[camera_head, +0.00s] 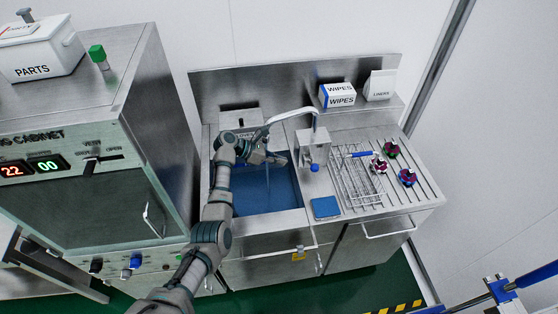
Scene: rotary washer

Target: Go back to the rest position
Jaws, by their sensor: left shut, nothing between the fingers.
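My left arm reaches up from the bottom of the view to the sink (255,207). My left gripper (276,159) is over the far part of the blue-looking basin, close to the faucet (290,117) spout. It is shut, and I see nothing held in it. The fingertips are small and partly hard to make out. A thin light line runs down into the basin below the gripper; I cannot tell whether it is water. My right gripper is not in view.
A grey cabinet (172,110) with red and green displays stands left of the sink. Right of the basin are a blue pad (326,207), a wire rack (357,182) and several dark coloured knob-like parts (407,177). A WIPES box (337,95) stands on the back ledge.

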